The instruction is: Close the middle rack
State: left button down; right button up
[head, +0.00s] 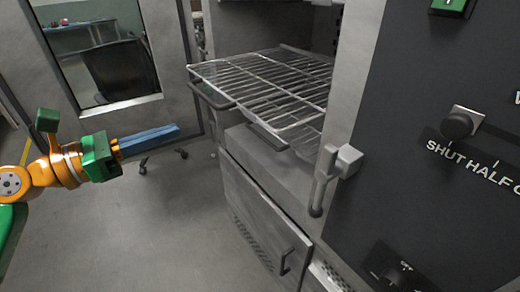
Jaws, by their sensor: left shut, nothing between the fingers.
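A wire rack (262,82) sticks out of the open oven chamber in the upper middle of the head view. My right gripper does not show.
The open oven door with a window (97,112) stands at the left. A latch handle (326,180) sits on the oven frame at the rack's right. A control panel (440,150) with knobs fills the right. A lower cabinet door (255,212) is below. Grey floor (150,235) is clear.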

pick_arm(q)
jog(key=s, duration=0.1)
jog(key=p, duration=0.5)
send_near(242, 108)
jog(key=p+x, duration=0.2)
jog(key=x, duration=0.4)
jog(key=shift+w+d+p, duration=0.25)
jog(key=shift+w+p, duration=0.05)
jog(key=shift+p, duration=0.05)
jog(key=shift+d, duration=0.1)
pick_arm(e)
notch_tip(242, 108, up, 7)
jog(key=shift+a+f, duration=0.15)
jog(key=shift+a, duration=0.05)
pick_arm(q)
jog(key=shift+s, duration=0.1)
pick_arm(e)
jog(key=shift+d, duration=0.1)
